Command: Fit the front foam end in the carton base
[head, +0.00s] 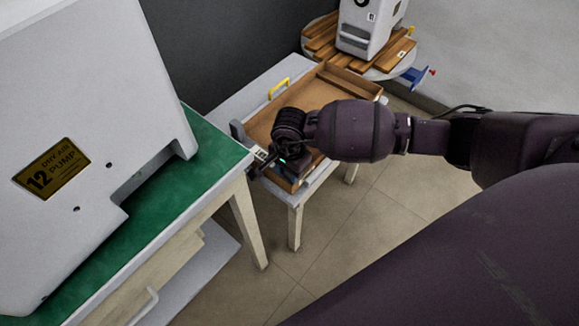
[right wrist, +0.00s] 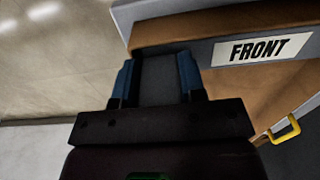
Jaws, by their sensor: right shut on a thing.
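The carton base (head: 262,125) is a shallow brown open tray on a small pale table. The front foam end (head: 238,131) is a dark grey piece with a white label, at the carton's near left end. In the right wrist view the foam end (right wrist: 205,60) bears the label "FRONT", and a brown carton wall (right wrist: 165,30) runs close along it. My right gripper (head: 258,163) is shut on the foam end; its blue-grey fingers (right wrist: 158,82) straddle a dark grey part of it. The arm hides much of the carton. I cannot tell whether the foam is seated. My left gripper is not in view.
A green-topped bench (head: 190,185) with a large white pump (head: 75,110) stands close at the left. A yellow handle (head: 278,88) is beyond the carton. Behind, a round slatted stand (head: 322,40) carries another white pump (head: 366,28). Open floor (head: 345,225) lies in front.

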